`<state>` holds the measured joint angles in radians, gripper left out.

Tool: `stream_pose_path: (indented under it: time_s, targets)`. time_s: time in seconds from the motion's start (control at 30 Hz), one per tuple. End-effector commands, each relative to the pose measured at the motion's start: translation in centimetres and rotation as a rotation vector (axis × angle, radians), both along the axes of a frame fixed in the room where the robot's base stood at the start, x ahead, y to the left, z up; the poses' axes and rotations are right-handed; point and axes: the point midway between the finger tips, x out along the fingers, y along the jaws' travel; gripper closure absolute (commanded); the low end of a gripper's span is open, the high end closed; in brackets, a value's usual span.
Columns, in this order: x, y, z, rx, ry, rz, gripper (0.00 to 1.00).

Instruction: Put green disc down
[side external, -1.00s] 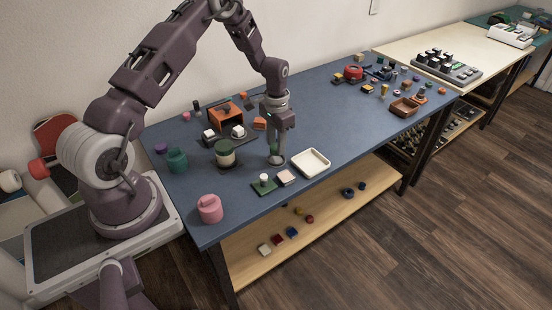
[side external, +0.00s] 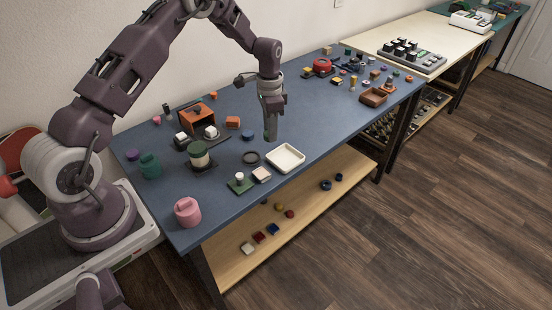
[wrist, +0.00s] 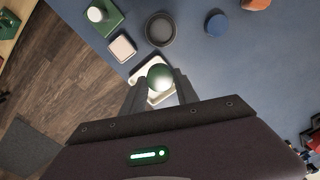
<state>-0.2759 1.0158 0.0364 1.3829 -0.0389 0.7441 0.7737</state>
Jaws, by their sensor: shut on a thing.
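The green disc (wrist: 160,77) shows in the wrist view as a round, shiny green piece between my two fingers. My gripper (side external: 270,136) is shut on it and holds it above the blue table. In the side view the disc is a small green patch (side external: 267,135) at the fingertips, mostly hidden by them. A white tray (side external: 300,163) lies just below and in front of the gripper in the side view; in the wrist view the tray (wrist: 137,74) is partly covered by the disc and fingers. A dark round dish (side external: 251,157) lies left of the tray, apart from my gripper.
A beige block (side external: 262,175) and a green plate with a white peg (side external: 238,186) lie left of the tray. A blue disc (side external: 248,135) lies behind the dark dish. A green-topped cylinder (side external: 198,155) stands further left. The table right of the tray is clear.

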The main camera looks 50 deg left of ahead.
Motion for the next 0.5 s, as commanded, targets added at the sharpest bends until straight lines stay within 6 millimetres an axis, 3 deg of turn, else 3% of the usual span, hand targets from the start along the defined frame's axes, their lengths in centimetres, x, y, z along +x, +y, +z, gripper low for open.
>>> stream_pose_path:
  time_s: [0.17,0.4,0.5]
  targets:
    - [2.6,-3.3,1.5,-0.002,-0.002,-0.282,0.96]
    - [2.8,-3.8,-3.3,-0.005,0.001,-0.329,0.96]
    - [2.9,-3.8,-4.6,-0.005,0.0,-0.328,0.96]
